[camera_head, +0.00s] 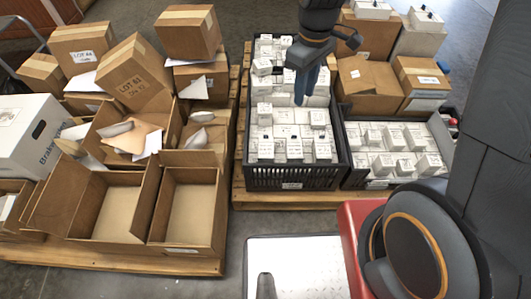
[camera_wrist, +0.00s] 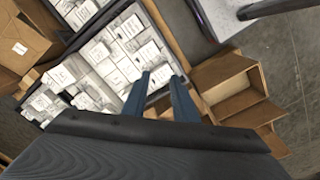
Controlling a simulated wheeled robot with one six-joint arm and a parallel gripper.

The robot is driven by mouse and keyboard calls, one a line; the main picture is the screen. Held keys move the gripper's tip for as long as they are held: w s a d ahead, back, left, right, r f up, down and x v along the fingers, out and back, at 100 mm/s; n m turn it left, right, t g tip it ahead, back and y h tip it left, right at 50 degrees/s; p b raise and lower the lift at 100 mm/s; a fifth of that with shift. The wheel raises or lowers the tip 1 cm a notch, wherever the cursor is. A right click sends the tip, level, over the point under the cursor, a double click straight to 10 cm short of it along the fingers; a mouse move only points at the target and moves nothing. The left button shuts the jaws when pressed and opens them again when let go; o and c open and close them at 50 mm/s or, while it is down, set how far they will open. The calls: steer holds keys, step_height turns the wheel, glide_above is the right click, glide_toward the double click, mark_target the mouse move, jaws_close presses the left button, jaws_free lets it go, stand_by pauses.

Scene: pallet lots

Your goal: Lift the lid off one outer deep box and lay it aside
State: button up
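My gripper (camera_head: 305,88) points down over the deep black crate (camera_head: 290,180), which is filled with small white boxes (camera_head: 290,132). In the wrist view, the two blue fingers of my gripper (camera_wrist: 159,75) stand apart with nothing between them. I cannot tell how far they are above the boxes. A shallower black crate (camera_head: 370,180) of white boxes stands to the right; neither crate shows a lid. Two empty, open brown boxes (camera_head: 195,208) stand at the left front. A large white box (camera_head: 28,150) at the left edge looks covered. Which box is the outer deep one is unclear.
Closed cartons (camera_head: 188,32) are stacked at the back left, one tilted carton (camera_head: 132,70) among them. An open carton (camera_head: 140,135) holds paper packing. More cartons (camera_head: 368,85) stand at the back right. Bare floor (camera_head: 228,225) shows between the pallets.

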mark_target(266, 142)
steer(key=w+a+f+n+b, duration=0.2)
steer(key=w+a+f+b, duration=0.1)
steer(key=f, duration=0.4)
steer(key=w+a+f+n+b, duration=0.3)
steer(key=f+b, duration=0.3)
steer(key=f, duration=0.2)
steer(key=w+a+f+n+b, duration=0.3)
steer(key=w+a+f+b, duration=0.1)
steer(key=f, duration=0.4)
steer(key=shift+w+b, duration=0.35)
step_height(266, 142, down, 2)
steer(key=shift+f+b, duration=0.25)
steer(key=shift+b, duration=0.15)
steer(key=shift+s+d+f+b, duration=0.15)
steer(key=shift+f+b, duration=0.5)
steer(key=shift+f, duration=0.7)
steer(key=shift+w+d+f+b, duration=0.1)
steer(key=shift+f+b, duration=0.55)
steer(key=shift+f, duration=0.7)
steer(key=shift+c, duration=0.5)
jaws_close()
